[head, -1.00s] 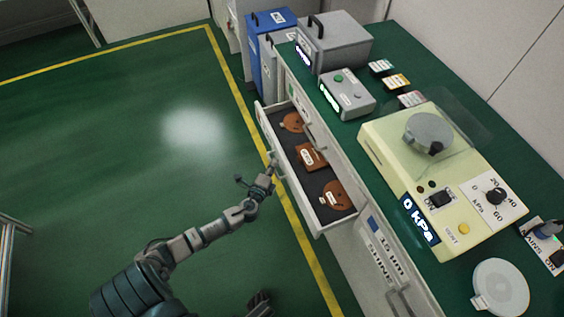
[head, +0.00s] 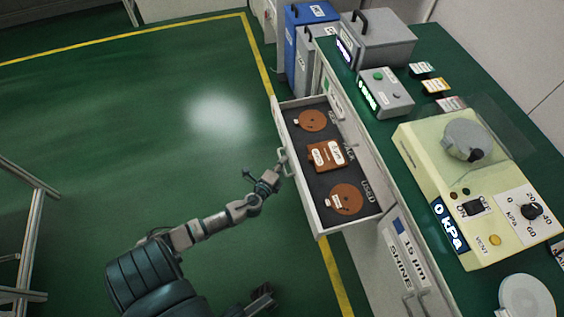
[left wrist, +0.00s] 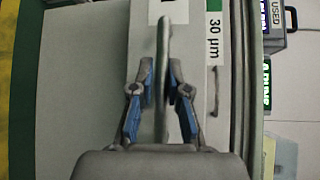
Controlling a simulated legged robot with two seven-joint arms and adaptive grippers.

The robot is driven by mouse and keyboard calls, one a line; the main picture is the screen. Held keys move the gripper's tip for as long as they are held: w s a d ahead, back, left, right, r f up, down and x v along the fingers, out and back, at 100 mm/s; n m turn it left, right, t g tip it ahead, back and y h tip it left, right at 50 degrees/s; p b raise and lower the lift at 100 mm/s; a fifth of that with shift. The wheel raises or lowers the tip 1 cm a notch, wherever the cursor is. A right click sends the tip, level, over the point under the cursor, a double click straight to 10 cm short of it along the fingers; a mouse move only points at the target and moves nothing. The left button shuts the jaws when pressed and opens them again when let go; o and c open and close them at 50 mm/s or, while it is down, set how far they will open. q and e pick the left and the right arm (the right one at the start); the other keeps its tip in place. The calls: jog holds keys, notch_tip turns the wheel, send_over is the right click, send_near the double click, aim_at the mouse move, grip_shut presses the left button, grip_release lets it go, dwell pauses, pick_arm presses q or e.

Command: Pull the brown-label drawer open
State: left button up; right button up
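A white drawer (head: 301,196) stands out from the cabinet front in the head view. Its dark floor holds brown discs (head: 346,198) and a brown block (head: 327,156). Its label face is turned away, so I cannot see a brown label. My left gripper (head: 280,170) is at the handle (head: 283,158) on the drawer's outer face. In the left wrist view the handle bar (left wrist: 163,70) runs between the blue-padded fingers (left wrist: 161,88), which are closed in around it. My right gripper (head: 263,297) is low in the head view, away from the drawer; its opening is unclear.
The blue-label "15 µm" drawer (head: 403,250) nearer me is shut. A green "30 µm" label (left wrist: 214,25) shows right of the handle in the left wrist view. A cream machine (head: 440,150) and a grey box (head: 385,92) stand on the green bench top. Green floor is free left of the drawer.

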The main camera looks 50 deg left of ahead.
pick_arm(q)
jog(key=o, duration=0.3)
jog(key=shift+s+d+f, duration=0.1)
jog(key=shift+d+f, duration=0.1)
jog(key=shift+f, duration=0.1)
jog(key=shift+r, duration=0.15)
jog(key=shift+a, duration=0.1)
jog(key=shift+r, duration=0.1)
jog(key=v, duration=1.1)
jog(key=shift+s+d, duration=0.2)
jog(key=shift+s, duration=0.15)
